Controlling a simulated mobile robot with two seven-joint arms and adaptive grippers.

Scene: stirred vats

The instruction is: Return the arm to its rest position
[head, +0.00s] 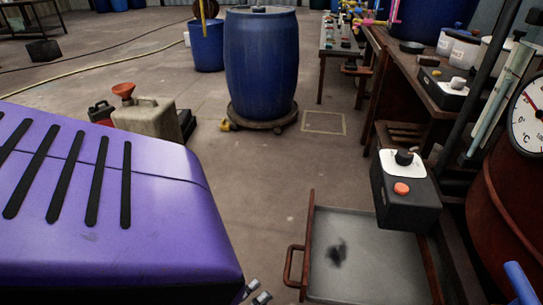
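My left gripper (257,293) shows only as small grey metal parts at the bottom edge, left of the tray. The rest of it is hidden or out of frame, so I cannot tell whether it is open or shut. I see nothing held in the visible part. My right gripper is not in view.
A grey tray (375,270) with a dark smudge lies close on the right. Above it is a black control box (406,208) with an orange button, beside a rusty drum (512,200) with a dial. A blue barrel (262,65) stands farther back. Floor between is clear.

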